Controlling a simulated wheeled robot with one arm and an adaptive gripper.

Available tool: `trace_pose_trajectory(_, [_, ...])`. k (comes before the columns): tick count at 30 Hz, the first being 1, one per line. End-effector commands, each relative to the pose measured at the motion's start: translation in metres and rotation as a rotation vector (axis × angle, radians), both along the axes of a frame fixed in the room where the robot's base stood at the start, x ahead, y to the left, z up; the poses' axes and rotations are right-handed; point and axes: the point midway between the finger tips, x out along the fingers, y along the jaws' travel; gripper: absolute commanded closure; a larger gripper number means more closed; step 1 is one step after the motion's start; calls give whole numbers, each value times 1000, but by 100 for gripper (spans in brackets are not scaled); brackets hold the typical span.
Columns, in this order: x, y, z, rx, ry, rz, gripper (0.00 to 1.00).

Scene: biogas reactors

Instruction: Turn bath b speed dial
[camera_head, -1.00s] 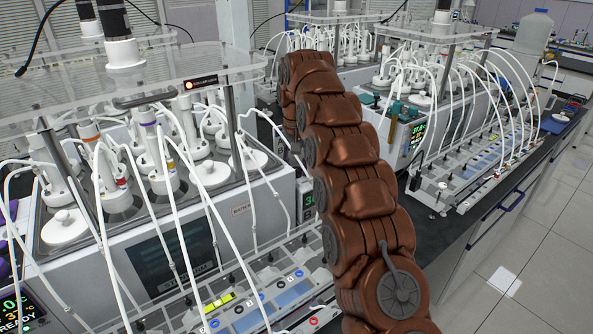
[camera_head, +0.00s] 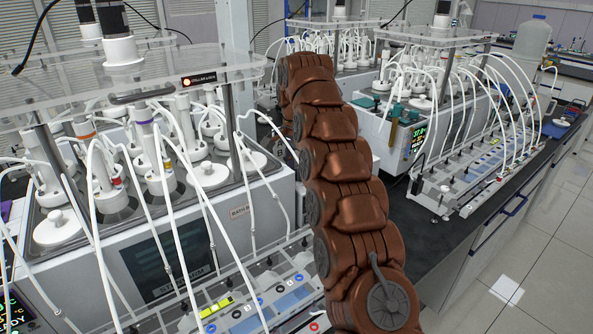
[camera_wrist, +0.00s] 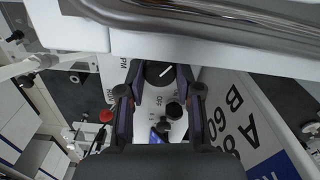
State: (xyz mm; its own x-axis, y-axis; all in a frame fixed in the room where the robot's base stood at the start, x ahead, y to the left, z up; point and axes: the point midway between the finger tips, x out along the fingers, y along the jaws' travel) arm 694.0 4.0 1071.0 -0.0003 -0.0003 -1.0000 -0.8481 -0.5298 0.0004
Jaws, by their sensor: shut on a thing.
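The black speed dial (camera_wrist: 160,73) with a white pointer line shows in the wrist view, on a pale panel. The pointer is tilted up to the right. The two fingers of my gripper (camera_wrist: 160,80) sit at its left and right sides, closed on it. A smaller black knob (camera_wrist: 174,110) lies just below, between the fingers and apart from them. In the head view, bath B (camera_head: 245,225) is the white unit at left with a name label. Its end with the dial, and my gripper, are hidden behind my brown arm.
A red button (camera_wrist: 106,116) is left of my gripper. A grey bar (camera_wrist: 200,22) crosses close above the dial. White tubes (camera_head: 205,215) arc over the front of bath B. A second reactor unit (camera_head: 405,130) stands behind at right, with open floor beyond the bench.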

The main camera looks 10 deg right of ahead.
Motion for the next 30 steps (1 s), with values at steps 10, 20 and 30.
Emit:
trace_pose_trajectory(10, [1, 1, 0, 1, -2, -71, 100])
trace_pose_trajectory(20, [1, 1, 0, 1, -2, -75, 100])
trace_pose_trajectory(30, [0, 0, 0, 1, -1, -76, 55])
